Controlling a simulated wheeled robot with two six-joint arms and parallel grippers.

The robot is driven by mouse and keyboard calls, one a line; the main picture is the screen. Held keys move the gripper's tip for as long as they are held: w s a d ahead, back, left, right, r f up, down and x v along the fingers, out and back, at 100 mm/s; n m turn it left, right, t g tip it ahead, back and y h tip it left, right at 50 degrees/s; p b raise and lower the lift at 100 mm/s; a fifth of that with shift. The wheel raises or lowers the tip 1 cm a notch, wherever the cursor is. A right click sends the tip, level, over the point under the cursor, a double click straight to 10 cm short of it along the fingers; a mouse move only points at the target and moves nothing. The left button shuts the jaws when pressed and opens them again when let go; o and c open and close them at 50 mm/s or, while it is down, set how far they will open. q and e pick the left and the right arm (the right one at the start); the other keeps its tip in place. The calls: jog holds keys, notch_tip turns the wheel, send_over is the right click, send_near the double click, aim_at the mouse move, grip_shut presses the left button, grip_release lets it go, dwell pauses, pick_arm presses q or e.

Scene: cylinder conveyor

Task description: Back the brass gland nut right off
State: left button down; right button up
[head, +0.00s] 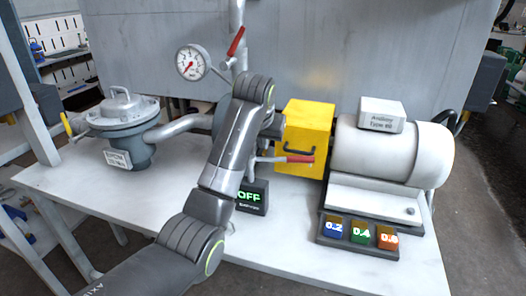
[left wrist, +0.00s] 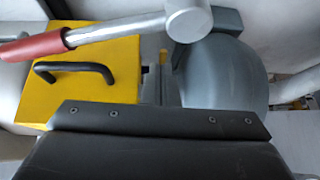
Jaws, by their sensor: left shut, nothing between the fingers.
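The round grey pump body (left wrist: 225,72) fills the right of the left wrist view, beside the yellow guard box (head: 306,120). Between them is a narrow gap with small grey parts (left wrist: 165,72). My left gripper (left wrist: 160,130) shows as a dark body across the bottom of the left wrist view, close to the pump and box. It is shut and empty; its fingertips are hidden. My right gripper is in neither view.
A red-handled lever (head: 295,159) crosses in front of the yellow box, near my left gripper. A white motor (head: 388,152) stands at right, with numbered buttons (head: 360,233) before it. The display (head: 250,197) reads OFF. The table's front left (head: 90,195) is clear.

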aim_at(263, 153)
pick_arm(q)
jog(key=x, duration=0.5)
jog(key=shift+w+a, duration=0.15)
jog(key=shift+w, duration=0.1)
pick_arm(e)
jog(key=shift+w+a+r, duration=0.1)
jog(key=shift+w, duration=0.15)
pick_arm(q)
jog(key=shift+w+f+t+b, duration=0.15)
jog(key=shift+f+t+b, duration=0.25)
jog(key=shift+f, duration=0.4)
jog(key=shift+t, duration=0.3)
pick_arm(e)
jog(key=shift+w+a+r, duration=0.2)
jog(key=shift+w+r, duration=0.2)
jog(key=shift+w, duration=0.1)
pick_arm(q)
jog(key=shift+f, duration=0.1)
